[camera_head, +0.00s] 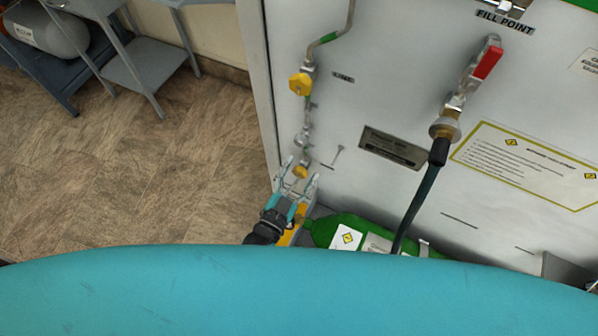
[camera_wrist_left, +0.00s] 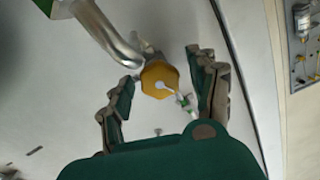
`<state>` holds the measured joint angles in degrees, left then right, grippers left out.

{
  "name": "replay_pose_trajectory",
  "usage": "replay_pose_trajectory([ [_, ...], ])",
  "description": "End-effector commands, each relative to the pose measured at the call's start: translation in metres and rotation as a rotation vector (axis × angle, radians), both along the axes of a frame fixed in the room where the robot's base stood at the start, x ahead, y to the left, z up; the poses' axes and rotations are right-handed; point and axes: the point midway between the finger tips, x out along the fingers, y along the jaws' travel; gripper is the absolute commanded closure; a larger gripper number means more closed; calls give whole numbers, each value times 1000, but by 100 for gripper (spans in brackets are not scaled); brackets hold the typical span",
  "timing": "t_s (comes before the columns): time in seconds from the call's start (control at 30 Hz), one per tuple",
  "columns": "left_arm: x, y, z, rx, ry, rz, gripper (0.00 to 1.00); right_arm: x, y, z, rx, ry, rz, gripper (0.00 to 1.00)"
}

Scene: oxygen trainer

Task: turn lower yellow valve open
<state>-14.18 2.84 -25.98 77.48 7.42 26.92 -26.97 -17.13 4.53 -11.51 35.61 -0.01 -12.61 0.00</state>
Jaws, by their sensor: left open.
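The lower yellow valve (camera_head: 300,171) sits low on the left side of the white panel, at the end of a run of metal fittings. My left gripper (camera_head: 301,177) is open in front of it, with a finger on either side. In the left wrist view the yellow valve knob (camera_wrist_left: 160,80) lies between the open fingertips of the left gripper (camera_wrist_left: 166,84), and I see no clear contact. An upper yellow valve (camera_head: 300,84) is above it on the same pipe. My right gripper is not in view.
A red-handled valve (camera_head: 486,64) with a dark hose (camera_head: 417,207) is on the panel's right. A green cylinder (camera_head: 337,228) lies at the panel's foot. My turquoise body fills the bottom. Open floor (camera_head: 130,180) is at left, with a grey table (camera_head: 148,60) behind.

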Motion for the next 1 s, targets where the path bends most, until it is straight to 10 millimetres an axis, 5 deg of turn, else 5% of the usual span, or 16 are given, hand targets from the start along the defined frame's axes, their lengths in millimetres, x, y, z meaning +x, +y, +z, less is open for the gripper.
replay_pose_trajectory([
  [0.17, 0, 0, 0, 0, 0, 0, 40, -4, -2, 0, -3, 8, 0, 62],
  [0.6, 0, 0, 0, 0, 0, 0, 96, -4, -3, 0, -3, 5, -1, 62],
  [1.0, 0, 1, 0, -335, 139, -1, 96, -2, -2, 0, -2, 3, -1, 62],
])
